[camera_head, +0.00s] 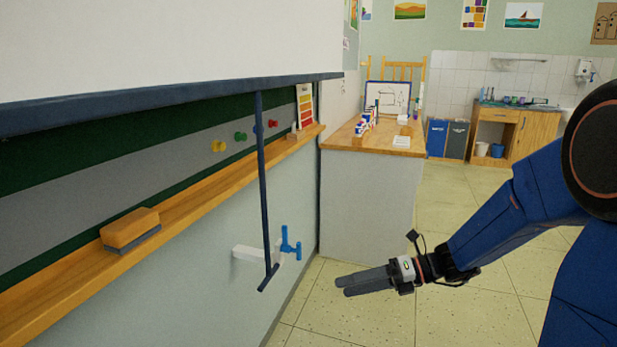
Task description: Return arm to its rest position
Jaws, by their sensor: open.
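My arm (510,220) is blue and reaches in from the right of the head view, bent down and to the left. My gripper (340,286) points left at its end, over the tiled floor, and its two dark fingers show close together from the side. Nothing shows between the fingers. A dark pull bar (262,190) with a short crosspiece hangs from the white screen's lower edge (170,100), to the left of my gripper and apart from it.
A wooden ledge (210,205) runs along the left wall and bears an eraser (130,228). A blue valve (290,246) on a white pipe sticks out low on the wall. A counter (370,200) stands ahead. The floor (460,310) around my gripper is clear.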

